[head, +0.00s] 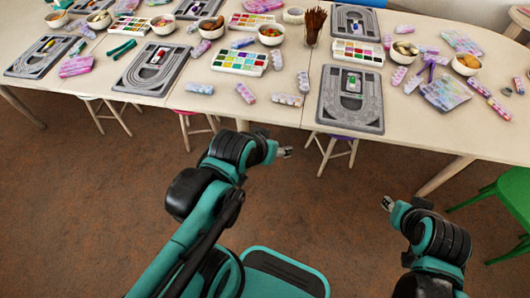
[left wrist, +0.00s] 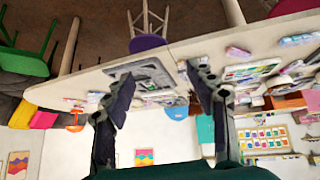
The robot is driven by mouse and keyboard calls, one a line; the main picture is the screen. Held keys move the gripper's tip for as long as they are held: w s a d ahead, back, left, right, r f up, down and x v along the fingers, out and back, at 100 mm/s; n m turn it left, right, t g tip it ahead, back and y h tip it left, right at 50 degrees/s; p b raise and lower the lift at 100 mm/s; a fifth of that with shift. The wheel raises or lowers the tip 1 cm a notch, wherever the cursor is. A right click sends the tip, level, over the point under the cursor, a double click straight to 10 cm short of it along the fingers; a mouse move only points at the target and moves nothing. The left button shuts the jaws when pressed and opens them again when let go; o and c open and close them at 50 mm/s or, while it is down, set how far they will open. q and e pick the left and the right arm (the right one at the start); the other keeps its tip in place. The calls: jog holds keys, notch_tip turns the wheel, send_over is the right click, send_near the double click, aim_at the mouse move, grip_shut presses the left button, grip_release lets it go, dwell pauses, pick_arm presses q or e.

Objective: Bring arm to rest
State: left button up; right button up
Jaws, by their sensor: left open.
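My left gripper (head: 284,152) is in front of the table's near edge in the head view, above the floor. In the left wrist view its two fingers (left wrist: 160,95) are spread apart with nothing between them. My right gripper (head: 387,203) shows small at the lower right of the head view, over the floor and clear of the table; its finger state is too small to tell. Several grey bead boards lie on the table, the nearest one (head: 324,112) just beyond my left gripper. It also shows in the left wrist view (left wrist: 150,72).
The long pale table (head: 300,115) spans the top, crowded with bowls, paint-like bead boxes (head: 240,62) and a cup of brown sticks (head: 313,24). A purple stool (head: 335,137) stands under its edge. A green chair (head: 515,190) is at the right. Brown floor is open below.

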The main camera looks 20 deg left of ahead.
pick_arm(q)
jog(key=shift+s+a+f+m+g+y, duration=0.2)
jog(key=shift+s+a+f, duration=0.15)
jog(key=shift+s, duration=0.2)
jog(key=shift+s+a+f+m+g+y, duration=0.1)
jog(key=shift+s+a+f+m+g, duration=0.15)
jog(key=shift+s, duration=0.3)
dwell(0.4)
